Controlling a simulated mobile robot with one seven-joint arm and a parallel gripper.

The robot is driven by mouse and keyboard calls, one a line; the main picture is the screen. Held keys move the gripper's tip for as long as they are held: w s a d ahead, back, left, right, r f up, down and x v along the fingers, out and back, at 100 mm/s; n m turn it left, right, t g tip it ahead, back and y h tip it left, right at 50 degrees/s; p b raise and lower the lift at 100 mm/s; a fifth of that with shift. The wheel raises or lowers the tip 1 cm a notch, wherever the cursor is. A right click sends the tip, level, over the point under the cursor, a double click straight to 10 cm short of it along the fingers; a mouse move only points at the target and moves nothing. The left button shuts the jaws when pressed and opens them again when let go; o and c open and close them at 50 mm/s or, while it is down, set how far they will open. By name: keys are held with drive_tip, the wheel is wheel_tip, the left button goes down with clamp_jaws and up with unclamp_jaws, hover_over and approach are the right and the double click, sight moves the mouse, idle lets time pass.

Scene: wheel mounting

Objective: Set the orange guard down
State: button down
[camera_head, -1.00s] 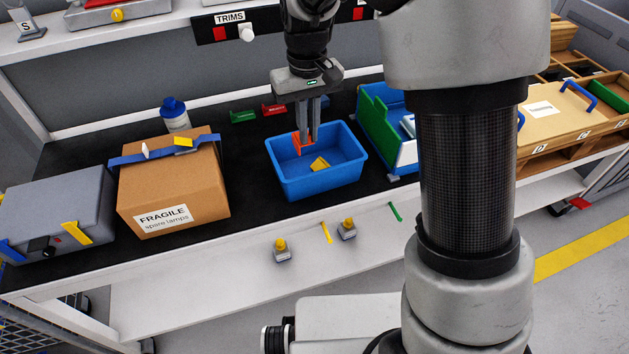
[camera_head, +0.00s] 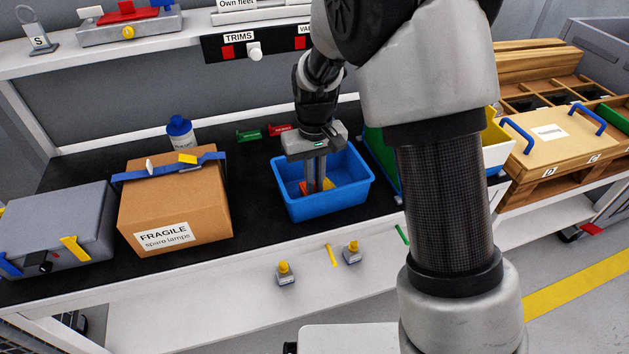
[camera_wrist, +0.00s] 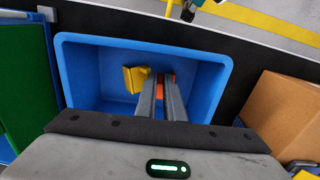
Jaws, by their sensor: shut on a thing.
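The orange guard (camera_head: 304,187) shows in part at my gripper's fingertips, low inside the blue bin; the fingers hide much of it. In the wrist view a bit of the orange guard (camera_wrist: 168,79) shows between and beyond the fingers. My gripper (camera_head: 317,187) points down into the blue bin (camera_head: 345,198) and is shut on the guard. I cannot tell whether the guard touches the bin floor. A yellow piece (camera_wrist: 135,79) lies in the bin beside the fingers; the bin also shows in the wrist view (camera_wrist: 80,62).
A cardboard box (camera_head: 170,200) marked FRAGILE stands left of the bin, with a grey case (camera_head: 60,225) further left. A green-sided holder (camera_wrist: 25,90) stands close by the bin. A shelf with a TRIMS label (camera_head: 236,42) runs above the bench back.

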drive_tip(key=shift+f, duration=0.2)
drive_tip(key=c, duration=2.2)
unclamp_jaws()
drive_tip(key=shift+o, duration=0.2)
drive_tip(key=shift+r, duration=0.1)
wheel_tip(320, 180, up, 12)
drive_tip(key=p, duration=0.3)
drive_tip(key=s+d+r+m+t, duration=0.2)
drive_tip(key=s+d+r+t, duration=0.1)
drive_tip(key=s+d+r, duration=0.65)
drive_tip(key=s+d+r+m+t, duration=0.1)
drive_tip(key=s, duration=0.5)
drive_tip(key=s+d+r+t, duration=0.1)
drive_tip(key=s+d, duration=0.1)
drive_tip(key=s, duration=0.4)
drive_tip(key=shift+d+r+m+t, duration=0.2)
drive_tip(key=shift+r+m+t, duration=0.1)
drive_tip(key=shift+m, duration=0.1)
drive_tip(key=shift+s, duration=0.1)
